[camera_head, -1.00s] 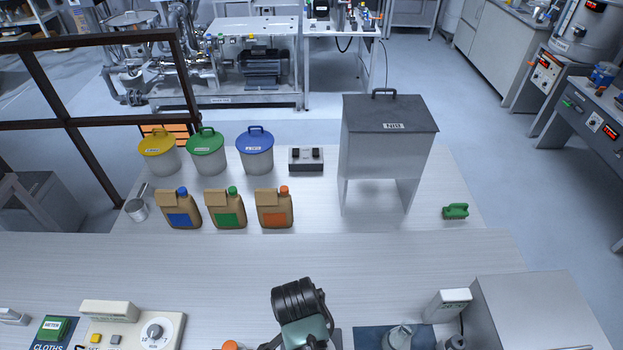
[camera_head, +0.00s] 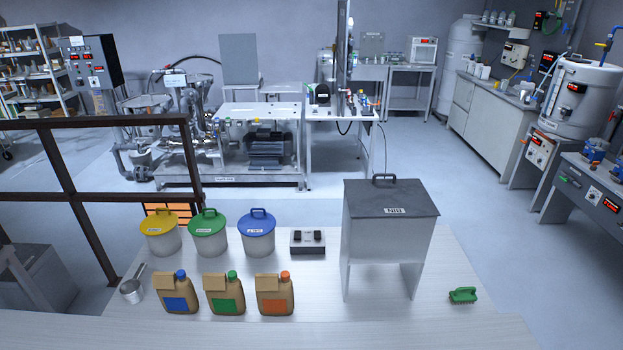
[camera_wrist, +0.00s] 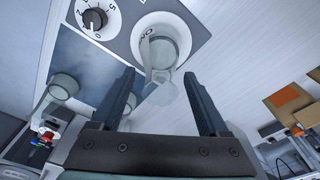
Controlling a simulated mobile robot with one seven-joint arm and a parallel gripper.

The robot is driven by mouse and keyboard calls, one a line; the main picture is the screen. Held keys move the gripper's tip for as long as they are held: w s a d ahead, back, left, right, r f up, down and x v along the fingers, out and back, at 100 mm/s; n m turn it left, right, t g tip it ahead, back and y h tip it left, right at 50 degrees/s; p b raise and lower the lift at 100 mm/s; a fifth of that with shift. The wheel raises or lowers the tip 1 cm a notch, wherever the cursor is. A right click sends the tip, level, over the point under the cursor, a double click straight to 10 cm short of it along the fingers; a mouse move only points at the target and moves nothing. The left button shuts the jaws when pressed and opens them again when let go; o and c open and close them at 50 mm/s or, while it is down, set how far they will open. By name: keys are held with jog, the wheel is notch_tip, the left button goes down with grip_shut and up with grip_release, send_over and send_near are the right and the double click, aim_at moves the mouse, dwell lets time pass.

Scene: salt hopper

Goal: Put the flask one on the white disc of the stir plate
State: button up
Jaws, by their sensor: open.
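In the wrist view my gripper (camera_wrist: 158,74) is open, with its two dark fingers apart. A clear glass flask (camera_wrist: 163,50) shows between and beyond the fingertips. It appears to stand on the white disc (camera_wrist: 138,40) of the grey stir plate (camera_wrist: 118,44). The fingers show a gap on both sides of it; I cannot tell how deep they reach around it. A second clear glass vessel (camera_wrist: 62,84) stands at the left by a dark blue mat (camera_wrist: 84,70). No label is readable on either vessel. The head view does not show my gripper, the flask or the stir plate.
In the head view, yellow (camera_head: 160,238), green (camera_head: 208,236) and blue (camera_head: 257,236) lidded tubs stand behind several brown jugs (camera_head: 226,297). A grey hopper (camera_head: 388,240) stands to their right, with a green brush (camera_head: 463,295) beyond. The stir plate's knob (camera_wrist: 93,18) shows in the wrist view.

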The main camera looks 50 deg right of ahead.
jog(key=r, duration=0.7)
jog(key=a+r, duration=0.1)
jog(key=r, duration=0.3)
jog(key=shift+w+a, duration=0.1)
jog(key=shift+w, duration=0.1)
jog(key=shift+a+r+p, duration=0.1)
jog(key=shift+r+p, duration=0.45)
jog(key=shift+p, duration=0.05)
